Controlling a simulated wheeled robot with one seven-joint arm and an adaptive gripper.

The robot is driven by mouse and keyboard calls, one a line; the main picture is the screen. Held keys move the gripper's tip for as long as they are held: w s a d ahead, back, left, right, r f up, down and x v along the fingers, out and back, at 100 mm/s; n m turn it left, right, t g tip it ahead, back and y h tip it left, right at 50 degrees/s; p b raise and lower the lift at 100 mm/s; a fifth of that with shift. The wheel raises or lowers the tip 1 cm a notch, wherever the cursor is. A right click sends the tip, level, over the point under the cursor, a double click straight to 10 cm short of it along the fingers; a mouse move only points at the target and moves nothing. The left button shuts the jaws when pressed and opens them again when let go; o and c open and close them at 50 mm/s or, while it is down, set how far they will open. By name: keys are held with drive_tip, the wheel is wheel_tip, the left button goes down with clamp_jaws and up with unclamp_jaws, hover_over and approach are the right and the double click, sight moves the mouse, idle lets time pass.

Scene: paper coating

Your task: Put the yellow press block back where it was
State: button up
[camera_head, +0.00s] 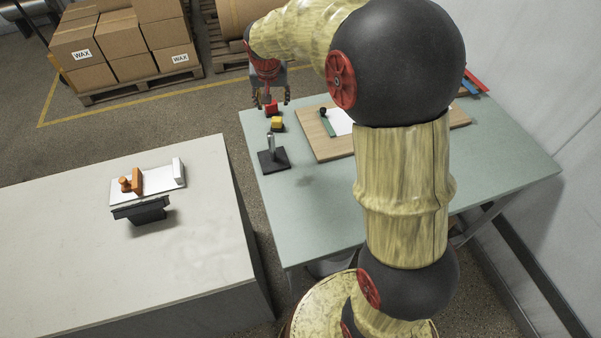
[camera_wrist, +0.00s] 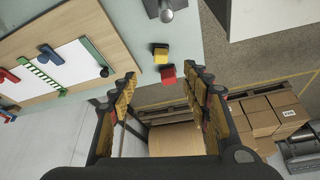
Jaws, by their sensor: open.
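The yellow press block (camera_head: 277,122) stands on the grey-green table (camera_head: 420,212) near its far left edge, with black on one side. It also shows in the wrist view (camera_wrist: 160,56). A red block (camera_head: 271,107) stands just beyond it, close to the table edge, and shows in the wrist view (camera_wrist: 168,75). My gripper (camera_head: 271,99) is open and empty, pointing down by the red block. In the wrist view, its fingers (camera_wrist: 164,74) are spread wide, with the red block showing between the tips and the yellow one beyond. I cannot tell its height above the table.
A black stand with a metal post (camera_head: 271,157) is nearer me. A wooden board (camera_head: 315,140) with white paper, a green bar and a black knob lies right. The left table (camera_head: 60,220) holds a white plate with an orange tool (camera_head: 132,182). Wax boxes (camera_head: 125,52) stand behind.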

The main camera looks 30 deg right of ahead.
drive_tip(key=s+a+r+n, duration=0.1)
drive_tip(key=s+a+r, duration=0.3)
drive_tip(key=s, duration=0.5)
drive_tip(key=s+a+r+n, duration=0.2)
drive_tip(key=s+r, duration=0.4)
drive_tip(key=s, duration=0.3)
drive_tip(key=s+a+f+n+y, duration=0.1)
drive_tip(key=s+a, duration=0.1)
drive_tip(key=s, duration=0.6)
drive_tip(key=s+a+n+t+y, duration=0.1)
drive_tip(key=s, duration=0.8)
drive_tip(key=shift+s+a+f+n, duration=0.2)
drive_tip(key=shift+a+f+n, duration=0.1)
drive_tip(key=shift+a+f, duration=0.1)
